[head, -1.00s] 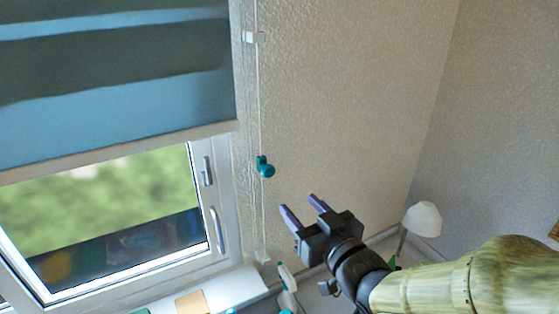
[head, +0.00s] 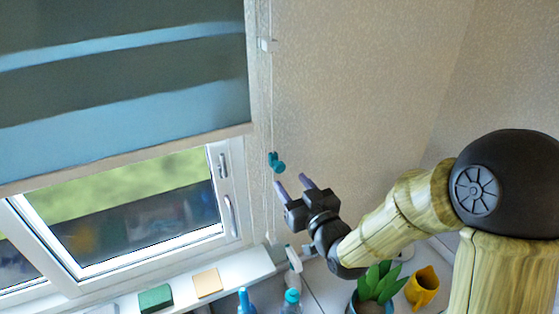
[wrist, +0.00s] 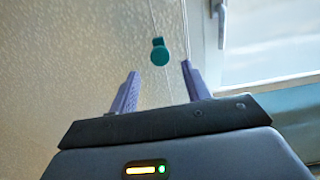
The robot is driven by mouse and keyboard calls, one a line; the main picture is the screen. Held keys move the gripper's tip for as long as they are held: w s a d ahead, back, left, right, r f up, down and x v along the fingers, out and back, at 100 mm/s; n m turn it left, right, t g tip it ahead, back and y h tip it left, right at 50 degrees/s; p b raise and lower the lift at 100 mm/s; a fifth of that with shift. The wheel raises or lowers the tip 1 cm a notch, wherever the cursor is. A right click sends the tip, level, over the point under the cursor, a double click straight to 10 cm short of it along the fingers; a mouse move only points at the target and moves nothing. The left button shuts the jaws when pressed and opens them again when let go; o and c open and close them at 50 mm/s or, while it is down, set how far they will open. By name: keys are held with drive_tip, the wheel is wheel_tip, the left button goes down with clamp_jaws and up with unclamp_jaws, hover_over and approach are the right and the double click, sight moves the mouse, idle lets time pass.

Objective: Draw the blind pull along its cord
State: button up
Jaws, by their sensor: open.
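The teal blind pull (head: 276,162) hangs on a thin white cord (head: 271,100) beside the window, along the textured wall. My gripper (head: 292,183) is open and empty, just below and to the right of the pull in the head view. In the wrist view the pull (wrist: 159,52) shows beyond the fingertips, between the two purple fingers (wrist: 158,78) and nearer the middle. The fingers do not touch it. The striped blue and grey blind (head: 120,100) covers the upper part of the window.
A window frame with handles (head: 229,215) stands left of the cord. A plant (head: 379,284) and yellow mug (head: 422,287) stand lower right.

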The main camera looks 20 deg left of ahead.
sight(281, 170)
drive_tip(key=p+x, duration=0.3)
drive_tip(key=x, duration=0.4)
drive_tip(key=shift+w+a, duration=0.2)
drive_tip(key=shift+a, duration=0.1)
clamp_jaws()
